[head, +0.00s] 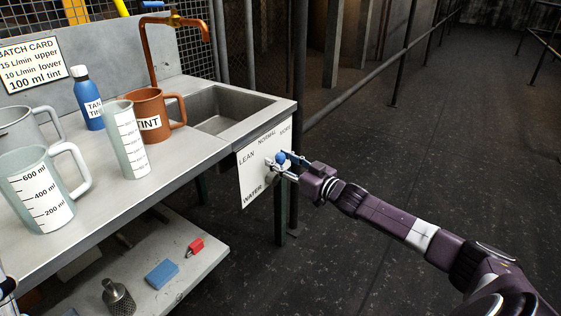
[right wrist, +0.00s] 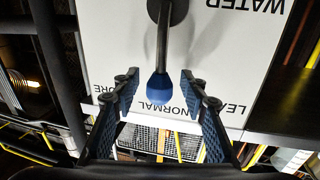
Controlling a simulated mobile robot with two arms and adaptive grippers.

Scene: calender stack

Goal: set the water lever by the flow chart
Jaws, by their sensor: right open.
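The white water panel (head: 262,182) hangs at the bench's right end, marked LEAN, NORMAL, MORE and WATER. Its lever has a blue knob (head: 281,157). In the right wrist view the panel appears upside down; the lever shaft (right wrist: 162,45) runs from its pivot to the knob (right wrist: 159,89), which lies at the NORMAL mark and partly covers it. My right gripper (head: 279,164) is open, its fingers on either side of the knob with gaps visible in the wrist view (right wrist: 160,84). I cannot make out a flow chart.
A batch card (head: 30,66) reads 15 L/min upper, 10 L/min lower, 100 ml tint. The floor at right is clear.

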